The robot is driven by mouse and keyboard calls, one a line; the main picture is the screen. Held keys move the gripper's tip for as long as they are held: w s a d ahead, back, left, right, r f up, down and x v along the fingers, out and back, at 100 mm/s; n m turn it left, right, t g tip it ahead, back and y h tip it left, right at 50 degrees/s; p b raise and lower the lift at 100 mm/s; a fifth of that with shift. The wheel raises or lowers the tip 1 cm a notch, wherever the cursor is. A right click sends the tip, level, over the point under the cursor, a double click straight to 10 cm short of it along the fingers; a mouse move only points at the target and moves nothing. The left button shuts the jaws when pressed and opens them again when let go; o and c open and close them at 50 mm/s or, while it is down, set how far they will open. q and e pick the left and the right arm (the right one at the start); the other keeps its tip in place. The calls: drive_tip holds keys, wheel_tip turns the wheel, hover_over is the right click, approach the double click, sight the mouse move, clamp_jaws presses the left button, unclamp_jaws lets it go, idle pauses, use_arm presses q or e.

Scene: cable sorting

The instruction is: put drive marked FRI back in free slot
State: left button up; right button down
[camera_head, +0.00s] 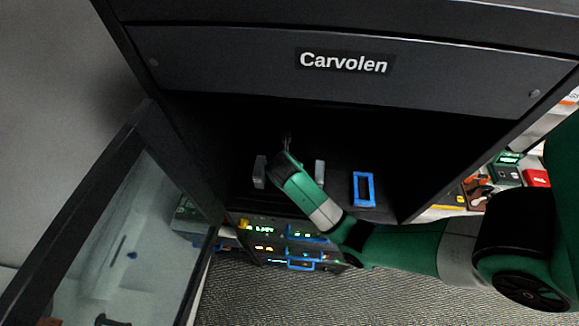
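My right arm reaches in from the right into the dark cabinet bay. Two grey finger-like pieces stand apart on either side of my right gripper (290,172), which looks open with nothing visible between them; its dark body is hard to make out. A blue rectangular frame (363,189), perhaps a drive's handle, is on the bay floor right of the gripper, apart from it. Below, a rack of drives (265,247) shows lit displays and blue handles (302,265). My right forearm hides part of it. The FRI mark and the free slot cannot be made out. My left gripper is out of view.
The dark cabinet (225,70) marked Carvolen has side walls and an upper panel around the bay. A glass-paned door (130,240) stands open at left. Various items, including a red box (537,178), lie at right beyond the cabinet. Carpet shows below.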

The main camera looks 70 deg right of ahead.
drive_tip(key=shift+f, duration=0.4)
idle(0.6)
unclamp_jaws()
idle(0.7)
drive_tip(key=shift+r, duration=0.1)
drive_tip(key=shift+r, duration=3.4)
